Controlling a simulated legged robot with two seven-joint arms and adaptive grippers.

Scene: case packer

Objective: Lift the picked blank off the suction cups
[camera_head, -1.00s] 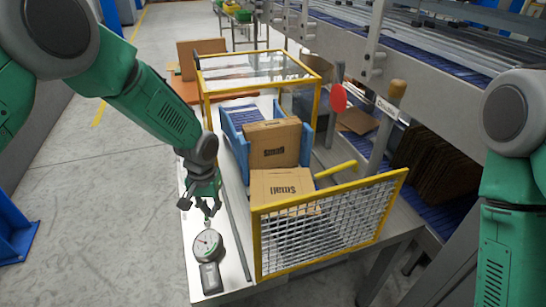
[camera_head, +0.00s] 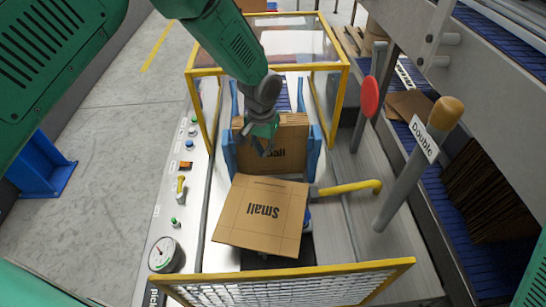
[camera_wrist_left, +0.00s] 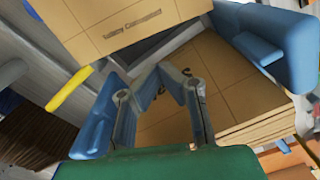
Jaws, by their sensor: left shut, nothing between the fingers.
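The picked blank (camera_head: 255,218), a flat brown cardboard sheet marked "Small", lies tilted in front of the blank stack. It also shows at the top of the left wrist view (camera_wrist_left: 130,22). The suction cups are hidden under it. My left gripper (camera_head: 267,152) is over the front of the upright stack of blanks (camera_head: 292,150), behind the picked blank's far edge and apart from it. Its fingers (camera_wrist_left: 168,72) are shut and empty in the left wrist view, in front of the stack's printed face. My right gripper is out of view.
Blue side guides (camera_head: 229,152) flank the stack. A yellow pipe (camera_head: 350,187) runs right of the blank. A yellow-framed mesh guard (camera_head: 290,285) stands in front and a clear yellow-framed cover (camera_head: 300,45) behind. A "Double" post (camera_head: 410,165) rises at right; a gauge (camera_head: 164,254) is at left.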

